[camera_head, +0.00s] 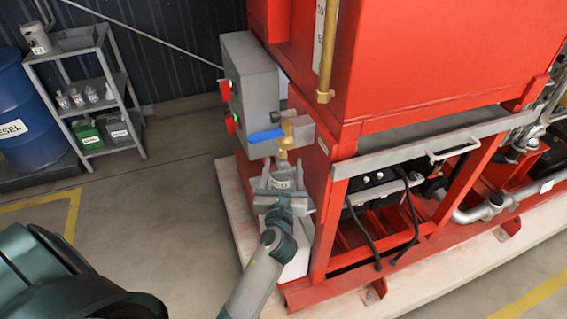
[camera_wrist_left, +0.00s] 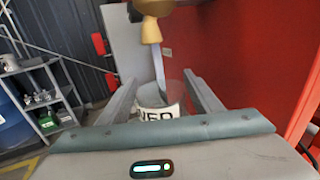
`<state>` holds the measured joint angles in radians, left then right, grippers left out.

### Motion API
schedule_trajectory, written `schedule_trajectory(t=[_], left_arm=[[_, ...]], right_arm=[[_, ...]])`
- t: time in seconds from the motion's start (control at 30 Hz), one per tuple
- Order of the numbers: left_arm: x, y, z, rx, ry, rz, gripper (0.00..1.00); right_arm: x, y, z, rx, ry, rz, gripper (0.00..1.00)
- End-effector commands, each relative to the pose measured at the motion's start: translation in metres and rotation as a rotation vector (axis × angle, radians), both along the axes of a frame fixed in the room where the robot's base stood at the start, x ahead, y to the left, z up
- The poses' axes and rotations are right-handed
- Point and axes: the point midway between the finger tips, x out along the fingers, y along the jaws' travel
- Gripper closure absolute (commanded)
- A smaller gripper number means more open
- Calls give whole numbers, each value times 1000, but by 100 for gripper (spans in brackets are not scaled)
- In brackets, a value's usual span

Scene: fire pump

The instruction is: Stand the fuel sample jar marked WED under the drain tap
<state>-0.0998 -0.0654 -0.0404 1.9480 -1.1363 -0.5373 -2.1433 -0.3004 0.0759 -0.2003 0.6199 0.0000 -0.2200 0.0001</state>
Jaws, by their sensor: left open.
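The WED jar (camera_head: 282,184) is a small clear jar with a white label. It appears upright, directly below the brass drain tap (camera_head: 284,150) with its blue handle (camera_head: 264,136). My left gripper (camera_head: 280,178) is open around the jar. In the left wrist view the jar (camera_wrist_left: 158,112) sits between the two spread fingers (camera_wrist_left: 161,84), with a gap on each side. The tap's nozzle (camera_wrist_left: 151,32) is above it there. The jar's base and what it rests on are hidden by the gripper. My right gripper is not in view.
A grey control box (camera_head: 250,85) stands beside the tap, against the red pump unit (camera_head: 415,60). A grey shelf (camera_head: 108,77) at left holds several small jars and cans, next to a blue drum (camera_head: 28,115). Floor between shelf and pump is clear.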

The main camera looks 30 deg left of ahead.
Motion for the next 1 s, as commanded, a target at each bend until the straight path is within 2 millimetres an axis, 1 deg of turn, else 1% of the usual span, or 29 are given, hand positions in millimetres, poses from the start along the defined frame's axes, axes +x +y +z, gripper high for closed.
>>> schedule_trajectory(t=[0.03, 0.3, 0.5, 0.7, 1.0], left_arm=[[-8, -4, -3, -2, 1, -1, 41], [-52, -25, -3, -1, 0, -1, 41], [-76, -37, -2, -1, 0, -1, 41], [-85, -41, 0, -1, 0, -1, 41], [-85, -41, 0, 0, 0, -1, 41]], right_arm=[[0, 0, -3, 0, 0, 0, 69], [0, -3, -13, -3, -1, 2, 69], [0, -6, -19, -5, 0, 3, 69], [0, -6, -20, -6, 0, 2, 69], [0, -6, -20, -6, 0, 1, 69]])
